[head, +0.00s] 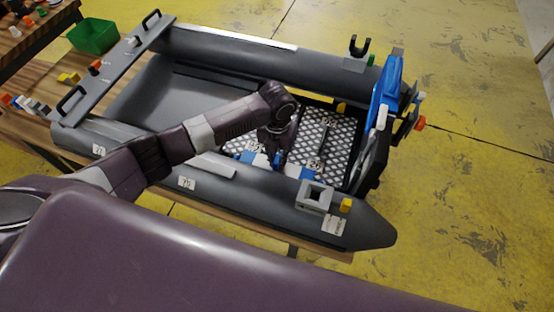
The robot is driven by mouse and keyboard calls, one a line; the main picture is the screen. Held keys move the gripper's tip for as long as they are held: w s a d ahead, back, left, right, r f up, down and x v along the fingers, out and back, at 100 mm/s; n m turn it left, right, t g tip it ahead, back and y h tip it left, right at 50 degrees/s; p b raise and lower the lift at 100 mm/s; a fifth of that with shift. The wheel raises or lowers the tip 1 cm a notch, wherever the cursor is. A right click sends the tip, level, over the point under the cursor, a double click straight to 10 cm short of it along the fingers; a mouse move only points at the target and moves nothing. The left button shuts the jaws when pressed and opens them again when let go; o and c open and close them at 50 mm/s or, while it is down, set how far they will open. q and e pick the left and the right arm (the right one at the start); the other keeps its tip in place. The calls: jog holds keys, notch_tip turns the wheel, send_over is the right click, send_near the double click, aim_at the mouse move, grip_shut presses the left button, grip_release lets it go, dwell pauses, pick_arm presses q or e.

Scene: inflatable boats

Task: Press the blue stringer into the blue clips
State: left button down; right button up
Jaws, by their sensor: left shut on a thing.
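My left gripper (278,156) reaches down into the grey inflatable boat (180,85), over the near edge of the patterned floor panel (338,130). It is shut on a blue piece, which looks like the blue stringer (262,160); the fingers and wrist hide much of it. Blue parts show along the near tube on both sides of the gripper, with another blue piece (300,172) to its right. The picture is too small to tell the clips from the stringer, or whether they touch. My right gripper is not in view.
A blue panel (387,88) stands at the boat's right end. A grey square block (314,196) and a yellow piece (346,205) sit on the near tube. A dark board with handles (112,68) crosses the left end. A green bin (93,36) stands at upper left.

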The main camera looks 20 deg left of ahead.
aim_at(277, 166)
pick_arm(q)
jog(key=shift+f+b, duration=1.05)
jog(key=shift+f, duration=0.55)
dwell(0.6)
